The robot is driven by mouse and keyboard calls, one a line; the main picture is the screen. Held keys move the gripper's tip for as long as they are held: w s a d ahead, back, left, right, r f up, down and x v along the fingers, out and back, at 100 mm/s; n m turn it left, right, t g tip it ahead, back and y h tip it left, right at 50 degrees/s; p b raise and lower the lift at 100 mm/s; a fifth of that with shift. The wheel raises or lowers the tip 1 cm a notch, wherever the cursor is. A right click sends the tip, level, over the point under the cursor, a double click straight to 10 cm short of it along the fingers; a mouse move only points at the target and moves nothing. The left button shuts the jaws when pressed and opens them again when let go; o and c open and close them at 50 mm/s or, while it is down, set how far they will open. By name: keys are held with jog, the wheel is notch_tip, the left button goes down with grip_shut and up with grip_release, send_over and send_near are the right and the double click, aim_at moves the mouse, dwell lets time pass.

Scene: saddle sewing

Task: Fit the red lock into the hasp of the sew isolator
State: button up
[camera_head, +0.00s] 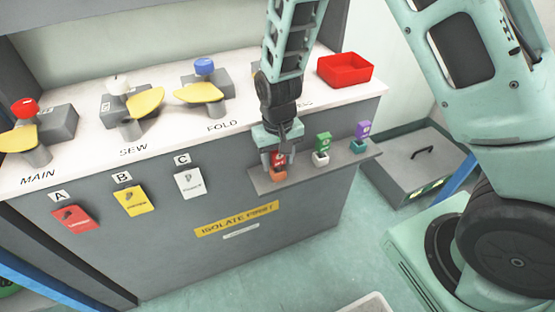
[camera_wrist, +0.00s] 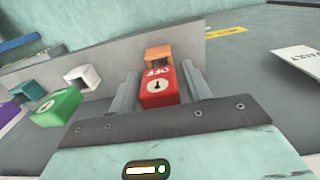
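The red lock (camera_head: 278,158) is at the left end of the small shelf, at an orange holder (camera_head: 279,174). My gripper (camera_head: 279,153) reaches down over it, with a finger on each side. In the wrist view the red lock (camera_wrist: 158,87) sits between my fingertips (camera_wrist: 160,88), close to both; I cannot tell whether they press on it. The orange holder (camera_wrist: 158,52) shows just beyond it. The sew isolator (camera_head: 117,106) is on the counter by the SEW label, with a white knob (camera_head: 118,84) and a yellow plate (camera_head: 145,103). Its hasp opening is too small to make out.
A green lock (camera_head: 323,142) and a purple lock (camera_head: 362,130) stand on the same shelf (camera_head: 312,178), right of the red one. The main isolator (camera_head: 60,124) and fold isolator (camera_head: 205,82) flank the sew one. A red tray (camera_head: 345,70) sits on the counter's right end.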

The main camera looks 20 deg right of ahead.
jog(key=c, duration=0.8)
jog(key=shift+r, duration=0.1)
jog(key=shift+r+p, duration=1.85)
jog(key=shift+r, duration=0.05)
jog(key=shift+r, duration=0.15)
notch_tip(320, 180, up, 4)
jog(key=p, duration=0.4)
jog(key=shift+s, duration=0.1)
